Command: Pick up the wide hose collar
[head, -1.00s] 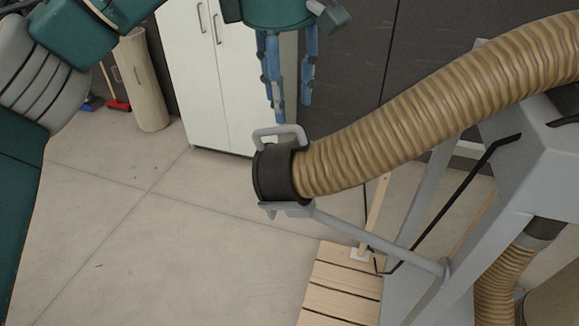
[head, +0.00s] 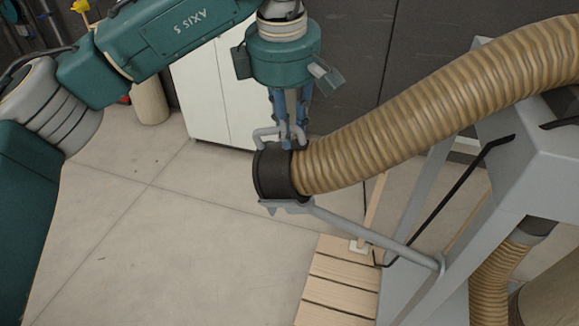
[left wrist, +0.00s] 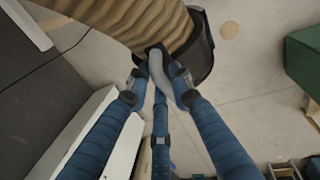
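The wide hose collar (head: 272,173) is a black ring with a grey loop handle (head: 262,134) on top, at the free end of the ribbed tan hose. My left gripper (head: 289,138) has come down from above onto this handle, and its blue fingers are drawn together around it. In the left wrist view the fingertips (left wrist: 160,80) press in from both sides on the grey handle (left wrist: 156,66), and the dark collar rim (left wrist: 203,50) shows just beyond. The fingers partly hide the handle. My right gripper is in neither view.
The tan hose (head: 430,105) runs up right from the collar. A grey stand (head: 425,225) with a rod reaches under the collar. A slatted wooden platform (head: 335,270) lies below. A white cabinet (head: 205,100) stands behind.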

